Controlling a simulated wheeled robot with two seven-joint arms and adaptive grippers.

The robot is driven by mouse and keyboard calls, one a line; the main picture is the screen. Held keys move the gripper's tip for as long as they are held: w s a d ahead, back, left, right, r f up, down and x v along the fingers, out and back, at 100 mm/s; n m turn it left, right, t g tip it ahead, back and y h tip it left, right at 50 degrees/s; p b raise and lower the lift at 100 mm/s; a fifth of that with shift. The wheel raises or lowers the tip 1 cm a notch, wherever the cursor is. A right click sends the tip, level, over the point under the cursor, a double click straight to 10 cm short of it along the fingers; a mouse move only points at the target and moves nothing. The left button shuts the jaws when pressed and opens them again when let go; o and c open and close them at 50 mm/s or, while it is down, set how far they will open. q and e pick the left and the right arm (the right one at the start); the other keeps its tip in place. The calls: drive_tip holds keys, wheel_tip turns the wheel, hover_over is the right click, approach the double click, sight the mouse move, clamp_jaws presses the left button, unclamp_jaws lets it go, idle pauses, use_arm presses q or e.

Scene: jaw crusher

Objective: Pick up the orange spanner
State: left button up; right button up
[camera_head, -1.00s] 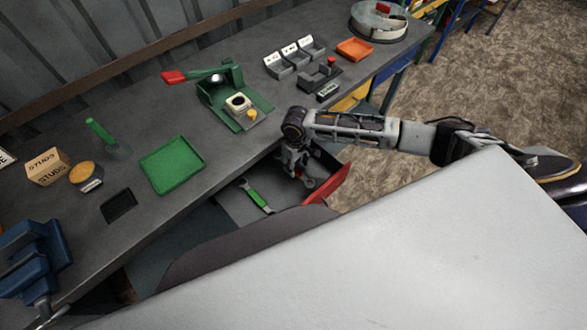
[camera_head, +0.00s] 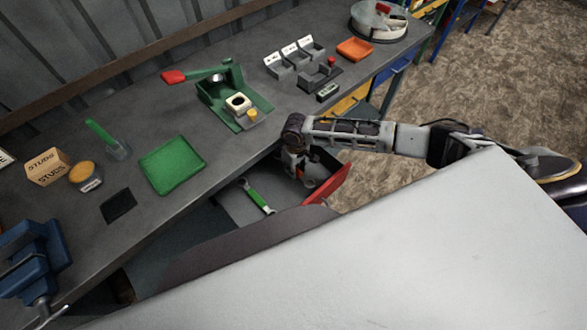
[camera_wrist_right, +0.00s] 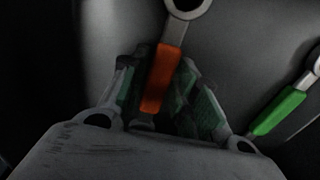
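The orange spanner (camera_wrist_right: 163,78) shows in the right wrist view, its orange handle between my right gripper's fingers (camera_wrist_right: 162,62) and its metal ring end (camera_wrist_right: 187,6) beyond them. The fingers close in on both sides of the handle and appear to touch it. In the head view my right gripper (camera_head: 296,168) reaches down into the open drawer, and the spanner's ring (camera_head: 308,183) shows just below it. The handle is mostly hidden there. I cannot tell whether the spanner is clear of the drawer floor. My left gripper is not in view.
A green spanner (camera_head: 258,196) lies left of the gripper in the drawer, which has a red front (camera_head: 331,186). The workbench (camera_head: 225,150) edge stands close to my right arm. On it are a green tray (camera_head: 172,165), a green press (camera_head: 232,98) and a blue vise (camera_head: 32,258).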

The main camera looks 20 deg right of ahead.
clamp_jaws()
drive_tip(key=shift+a+r, duration=0.1)
drive_tip(key=shift+s+a+r, duration=0.1)
drive_tip(key=shift+a+r, duration=0.25)
drive_tip(key=s+a+r, duration=0.3)
drive_tip(key=a+r, duration=0.4)
drive_tip(key=a, duration=0.5)
drive_tip(key=shift+s+a, duration=0.15)
drive_tip(key=shift+a, duration=0.2)
drive_tip(key=shift+r, duration=0.1)
